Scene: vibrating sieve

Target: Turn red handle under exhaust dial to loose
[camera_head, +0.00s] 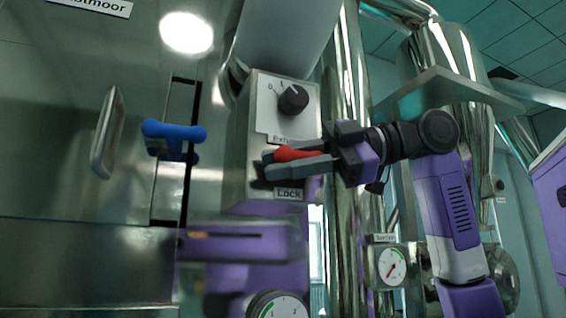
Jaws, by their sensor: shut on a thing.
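The red handle (297,153) sits on a grey panel (258,180), below a black exhaust dial (293,99) with a pointer and printed marks. The label "Lock" (289,194) is just under the handle, and part of the "Exhaust" label above it is covered. My gripper (290,160) reaches in from the right and is shut on the red handle, with one finger along its lower side. The gripper body hides the handle's right end. The handle lies roughly level.
A blue handle (174,132) and a metal door handle (107,132) are on the steel door at left. A gauge (392,267) is at lower right and another gauge (281,306) at the bottom. Vertical metal pipes stand right of the panel, close behind my arm.

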